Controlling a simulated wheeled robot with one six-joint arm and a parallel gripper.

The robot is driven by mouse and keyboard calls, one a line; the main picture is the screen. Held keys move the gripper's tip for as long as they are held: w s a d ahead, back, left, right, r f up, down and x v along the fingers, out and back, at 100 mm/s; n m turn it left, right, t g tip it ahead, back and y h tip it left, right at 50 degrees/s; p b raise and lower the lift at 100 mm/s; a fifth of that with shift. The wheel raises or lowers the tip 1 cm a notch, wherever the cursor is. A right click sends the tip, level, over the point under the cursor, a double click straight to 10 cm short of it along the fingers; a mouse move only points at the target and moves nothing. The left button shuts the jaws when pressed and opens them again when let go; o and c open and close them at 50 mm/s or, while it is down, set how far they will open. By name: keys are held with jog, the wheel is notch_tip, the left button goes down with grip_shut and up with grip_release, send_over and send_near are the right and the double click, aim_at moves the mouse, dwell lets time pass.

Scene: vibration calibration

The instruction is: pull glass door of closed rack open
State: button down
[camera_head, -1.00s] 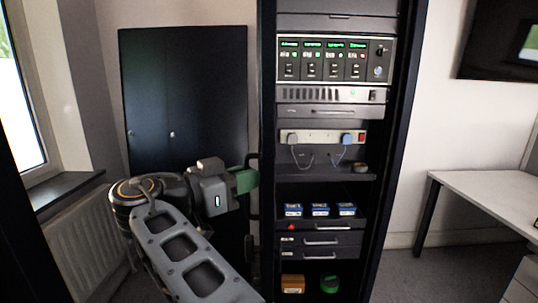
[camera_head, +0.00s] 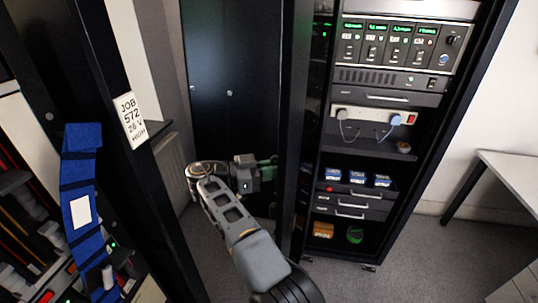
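The tall dark rack (camera_head: 487,60) stands right of centre, its instruments and drawers in plain view. A dark upright panel edge (camera_head: 292,120), seemingly the glass door's frame, stands at its left; a narrow strip beside it shows green lights, perhaps through or reflected in glass. How far the door stands open is unclear. My gripper (camera_head: 268,165), with green fingers, is at the left side of this edge, at about mid-height. The edge partly covers the fingertips, so I cannot tell whether they are shut on the handle. The handle is not clearly visible.
A dark cabinet (camera_head: 228,60) is behind my gripper. A white table (camera_head: 515,170) is at right. Grey floor shows at lower right.

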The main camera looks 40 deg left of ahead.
jog(key=shift+w+a+r+p, duration=0.15)
jog(key=shift+r+p, duration=0.1)
jog(key=shift+p, duration=0.45)
jog(key=shift+f, duration=0.2)
jog(key=c, duration=1.4)
grip_release()
jog(key=shift+f, duration=0.15)
jog(key=shift+o, duration=0.9)
jog(key=shift+a, duration=0.1)
